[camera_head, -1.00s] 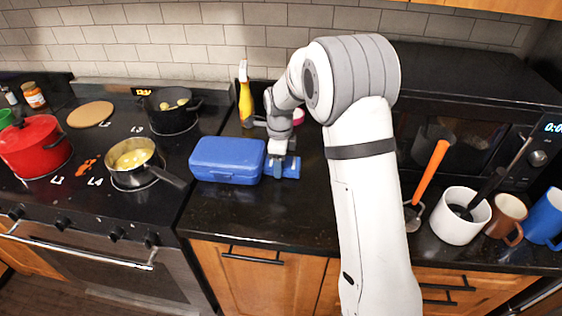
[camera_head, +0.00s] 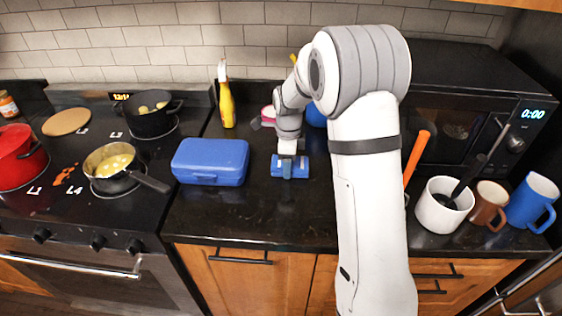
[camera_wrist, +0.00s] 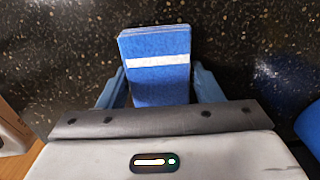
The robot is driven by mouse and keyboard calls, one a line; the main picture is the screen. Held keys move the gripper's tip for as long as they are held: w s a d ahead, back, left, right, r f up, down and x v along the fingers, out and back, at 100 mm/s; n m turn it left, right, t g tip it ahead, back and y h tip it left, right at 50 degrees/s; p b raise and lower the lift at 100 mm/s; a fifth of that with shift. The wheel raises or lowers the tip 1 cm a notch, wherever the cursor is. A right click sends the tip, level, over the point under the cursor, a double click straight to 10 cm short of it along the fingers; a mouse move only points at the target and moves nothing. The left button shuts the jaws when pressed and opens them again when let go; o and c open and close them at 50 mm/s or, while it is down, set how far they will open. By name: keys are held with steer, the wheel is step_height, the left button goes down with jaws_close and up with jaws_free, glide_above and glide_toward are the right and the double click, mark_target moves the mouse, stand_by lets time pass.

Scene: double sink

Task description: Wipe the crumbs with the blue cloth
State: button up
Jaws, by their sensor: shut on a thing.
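The blue cloth (camera_wrist: 157,85), a folded pad with a white stripe, is between the two blue fingers of my gripper (camera_wrist: 159,88) in the wrist view. In the head view my gripper (camera_head: 290,167) is shut on it over the dark counter, right of the blue box. Whether the cloth touches the counter is unclear. Orange-red crumbs (camera_head: 67,177) lie in a small patch on the black stove top at the left, between the red pot and the steel pan, far from my gripper.
The closed blue box (camera_head: 210,162) stands between my gripper and the stove. The steel pan (camera_head: 113,166) points its handle towards the counter. A red pot (camera_head: 18,158), black pot (camera_head: 148,112) and yellow spray bottle (camera_head: 227,103) stand around. The counter front (camera_head: 235,215) is clear.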

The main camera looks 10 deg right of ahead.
mark_target(302, 163)
steer(key=shift+s+d+f+b, duration=0.1)
steer(key=shift+s+d+b, duration=0.1)
steer(key=shift+d, duration=0.8)
steer(key=shift+s+d+f+b, duration=0.1)
steer(key=shift+s+d, duration=0.1)
steer(key=shift+d, duration=0.75)
steer(key=shift+r+p, duration=1.95)
steer(key=shift+r, duration=1.15)
steer(key=shift+r+p, duration=0.95)
steer(key=shift+r, duration=0.5)
